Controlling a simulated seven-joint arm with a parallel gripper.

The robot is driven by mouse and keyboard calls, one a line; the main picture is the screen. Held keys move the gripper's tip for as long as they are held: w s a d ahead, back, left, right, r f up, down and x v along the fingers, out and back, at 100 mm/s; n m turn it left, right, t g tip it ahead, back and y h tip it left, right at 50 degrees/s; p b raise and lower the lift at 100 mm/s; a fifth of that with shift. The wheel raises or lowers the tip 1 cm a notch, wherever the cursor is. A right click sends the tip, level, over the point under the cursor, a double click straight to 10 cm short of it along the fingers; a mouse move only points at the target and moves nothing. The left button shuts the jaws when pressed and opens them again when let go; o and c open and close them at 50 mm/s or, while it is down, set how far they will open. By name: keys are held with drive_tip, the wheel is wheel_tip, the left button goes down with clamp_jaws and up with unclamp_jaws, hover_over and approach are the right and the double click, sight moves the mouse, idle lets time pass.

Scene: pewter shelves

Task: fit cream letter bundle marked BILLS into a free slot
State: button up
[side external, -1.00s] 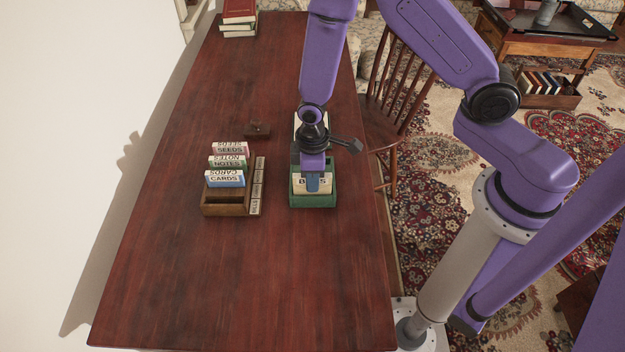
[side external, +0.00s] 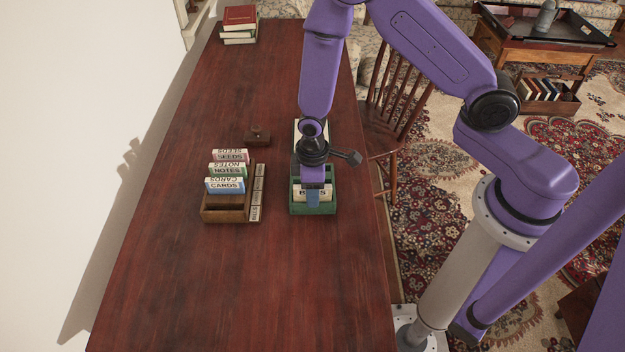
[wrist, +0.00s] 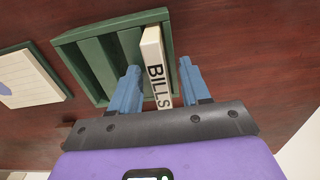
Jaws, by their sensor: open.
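The cream letter bundle marked BILLS (wrist: 154,66) stands in the green slotted box (wrist: 88,36), in its slot nearest the right in the wrist view. In the side view the bundle (side external: 299,193) is partly hidden by my gripper, and the green box (side external: 331,207) is on the table. My gripper (wrist: 158,84) is open, with one blue finger on each side of the bundle; whether either touches it I cannot tell. The brown wooden rack (side external: 222,216) is left of the green box. It holds bundles marked SEEDS (side external: 231,155), NOTES (side external: 228,169) and CARDS (side external: 225,185); its front slot looks empty.
A label strip (side external: 257,192) runs along the rack's right side. A small dark wooden block (side external: 257,136) lies behind the rack. Stacked books (side external: 239,24) are at the far left. A pale pad (wrist: 30,78) lies beside the green box. The front of the table is clear.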

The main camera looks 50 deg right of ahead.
wheel_tip(320, 180, up, 12)
idle(0.6)
drive_tip(key=shift+r, duration=0.15)
drive_tip(key=s+d+r+n, duration=0.1)
drive_tip(key=s+d+r, duration=0.1)
drive_tip(key=s+r, duration=0.2)
drive_tip(key=s+d+r+n, duration=0.1)
drive_tip(key=s+d+r, duration=0.2)
drive_tip(key=s, duration=0.7)
drive_tip(key=s+d+r+n, duration=0.1)
drive_tip(key=s+d+r, duration=0.2)
drive_tip(key=s+r, duration=0.2)
drive_tip(key=shift+s+n, duration=0.3)
drive_tip(key=shift+s, duration=0.85)
